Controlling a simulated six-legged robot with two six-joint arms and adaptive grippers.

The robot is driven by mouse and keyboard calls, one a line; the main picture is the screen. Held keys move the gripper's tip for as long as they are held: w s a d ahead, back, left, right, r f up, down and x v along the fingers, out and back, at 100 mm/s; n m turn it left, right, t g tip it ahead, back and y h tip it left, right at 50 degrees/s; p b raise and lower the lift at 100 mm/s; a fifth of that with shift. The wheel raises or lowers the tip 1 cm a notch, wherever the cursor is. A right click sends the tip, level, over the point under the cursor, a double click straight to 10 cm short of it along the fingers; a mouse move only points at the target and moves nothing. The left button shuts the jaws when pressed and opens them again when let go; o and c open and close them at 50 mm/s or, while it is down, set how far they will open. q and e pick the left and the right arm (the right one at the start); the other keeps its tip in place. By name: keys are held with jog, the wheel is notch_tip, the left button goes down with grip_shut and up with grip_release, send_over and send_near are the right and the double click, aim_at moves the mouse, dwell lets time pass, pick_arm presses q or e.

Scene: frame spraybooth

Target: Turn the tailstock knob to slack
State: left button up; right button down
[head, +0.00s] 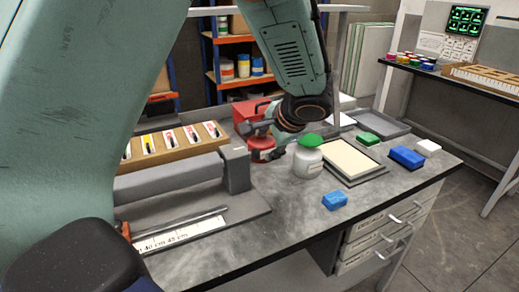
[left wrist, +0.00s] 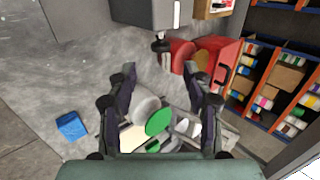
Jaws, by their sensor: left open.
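The grey tailstock block (head: 236,167) stands at the right end of a long grey bed on the bench. In the left wrist view the block (left wrist: 150,12) is at the top, and a small dark knob (left wrist: 160,42) sticks out of its end face. My left gripper (head: 258,139) is by the block's right side, in front of a red thing. In the left wrist view my left gripper (left wrist: 165,76) is open, its fingers apart on either side of the knob's line, with the knob just beyond the tips. In the head view the gripper hides the knob. My right gripper is not in view.
A red machine (head: 248,114) stands close behind the gripper. A white jar with a green lid (head: 307,158) and a framed tray (head: 350,160) are to the right. A blue block (head: 334,201) lies near the front. A tray of labelled pieces (head: 172,147) is above the bed.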

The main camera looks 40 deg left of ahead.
aim_at(258, 152)
pick_arm(q)
jog(key=shift+h, duration=0.3)
jog(key=x, duration=0.6)
jog(key=shift+a, duration=0.55)
jog(key=shift+w+f+b, duration=0.2)
jog(key=shift+f+b, duration=0.1)
jog(key=shift+f, duration=0.05)
jog(key=shift+s+d+r, duration=0.15)
jog(key=shift+s+d, duration=0.05)
jog(key=shift+d, duration=0.1)
jog(key=shift+a, duration=0.25)
jog(key=shift+w+a+f, duration=0.1)
jog(key=shift+a+f, duration=0.15)
jog(key=shift+a, duration=0.05)
jog(key=shift+w+a+f, duration=0.1)
jog(key=shift+w+f, duration=0.05)
jog(key=shift+c, duration=1.4)
jog(key=shift+d+r, duration=0.25)
jog(key=shift+d, duration=0.25)
jog(key=c, duration=0.3)
jog(key=shift+a+f, duration=0.1)
jog(key=shift+a, duration=0.05)
grip_shut()
